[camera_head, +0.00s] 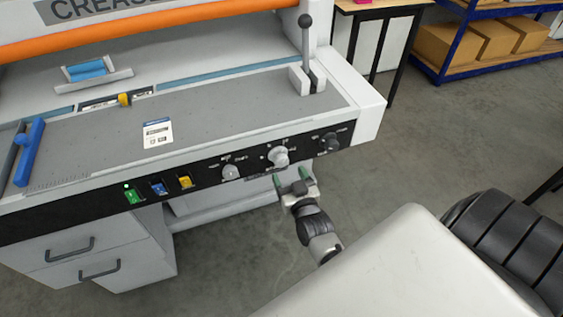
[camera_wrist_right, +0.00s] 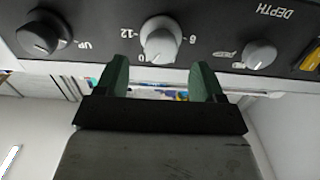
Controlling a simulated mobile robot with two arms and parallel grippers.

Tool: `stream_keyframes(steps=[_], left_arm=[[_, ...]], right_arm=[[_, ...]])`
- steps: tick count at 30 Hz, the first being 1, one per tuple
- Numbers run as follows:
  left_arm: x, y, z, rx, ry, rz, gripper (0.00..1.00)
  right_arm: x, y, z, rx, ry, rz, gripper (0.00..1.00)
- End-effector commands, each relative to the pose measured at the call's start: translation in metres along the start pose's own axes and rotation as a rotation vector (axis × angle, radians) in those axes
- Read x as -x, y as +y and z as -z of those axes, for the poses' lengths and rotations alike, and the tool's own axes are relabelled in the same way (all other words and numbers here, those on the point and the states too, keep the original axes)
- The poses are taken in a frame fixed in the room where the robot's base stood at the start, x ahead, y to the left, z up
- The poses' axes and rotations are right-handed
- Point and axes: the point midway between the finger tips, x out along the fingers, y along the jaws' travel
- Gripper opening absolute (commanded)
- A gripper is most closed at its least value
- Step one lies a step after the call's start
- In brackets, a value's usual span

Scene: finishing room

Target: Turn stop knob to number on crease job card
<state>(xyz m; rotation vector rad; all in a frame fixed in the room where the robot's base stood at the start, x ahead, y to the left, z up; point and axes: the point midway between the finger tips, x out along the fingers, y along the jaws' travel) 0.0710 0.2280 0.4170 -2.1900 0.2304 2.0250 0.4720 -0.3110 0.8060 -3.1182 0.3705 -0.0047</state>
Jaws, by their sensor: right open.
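A white card with a blue header (camera_head: 158,133) lies on the grey bed; its number is too small to read. On the black front panel, a light grey knob (camera_head: 278,157) sits between a smaller light knob (camera_head: 230,172) and a dark knob (camera_head: 329,142). In the right wrist view the middle knob (camera_wrist_right: 160,42) has a dial with 0, 6 and 12, seen upside down. My right gripper (camera_head: 291,178) is open just in front of and below this knob, its green fingers apart and empty (camera_wrist_right: 160,76). My left gripper is out of view.
Green (camera_head: 132,195), blue (camera_head: 159,188) and yellow (camera_head: 185,181) buttons sit left on the panel. A black-knobbed lever (camera_head: 305,35) stands at the bed's right end. Drawers (camera_head: 100,265) are below left. Open floor (camera_head: 380,150) lies to the right.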

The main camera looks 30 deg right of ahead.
Motion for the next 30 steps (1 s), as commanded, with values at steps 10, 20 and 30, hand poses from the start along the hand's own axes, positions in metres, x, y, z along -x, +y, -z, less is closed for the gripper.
stream_keyframes(steps=[10, 20, 30], left_arm=[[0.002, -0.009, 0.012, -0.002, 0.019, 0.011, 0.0], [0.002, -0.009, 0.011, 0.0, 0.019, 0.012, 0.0], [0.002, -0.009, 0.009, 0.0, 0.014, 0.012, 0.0]], right_arm=[[-0.049, 0.0, -0.001, 0.001, -0.002, 0.001, 0.69], [-0.054, 0.0, -0.001, 0.001, -0.002, 0.001, 0.69], [-0.053, 0.0, -0.001, 0.001, -0.002, 0.001, 0.21]])
